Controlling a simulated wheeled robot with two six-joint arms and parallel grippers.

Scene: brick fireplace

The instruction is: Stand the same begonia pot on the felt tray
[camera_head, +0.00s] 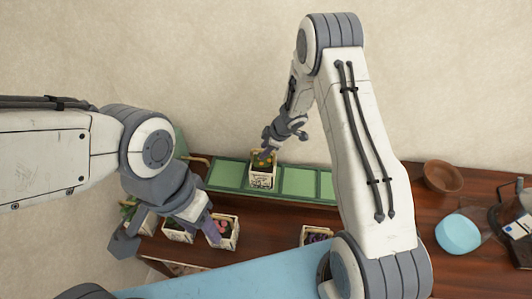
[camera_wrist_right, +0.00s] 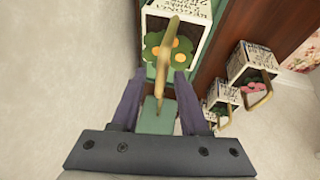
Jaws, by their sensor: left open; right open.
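A white pot (camera_head: 261,182) with dark lettering and orange-yellow flowers stands upright on the green felt tray (camera_head: 228,176), left of the tray's middle. In the right wrist view the same pot (camera_wrist_right: 205,12) shows its green leaves, orange flowers and a tan handle arching over them. My right gripper (camera_head: 270,146) is open, just above and behind this pot; in its wrist view the two purple fingers (camera_wrist_right: 158,92) are apart with the handle's end between them, no grip visible. My left gripper (camera_head: 212,232) is open, down among the pots at the front left.
White pots stand at the left: one with pink flowers (camera_head: 230,222), another (camera_head: 176,235) and a leafy one (camera_head: 147,222). A purple-flowered pot (camera_head: 316,234) stands nearer the middle. A brown bowl (camera_head: 443,176) and a light-blue round object (camera_head: 458,235) are at the right.

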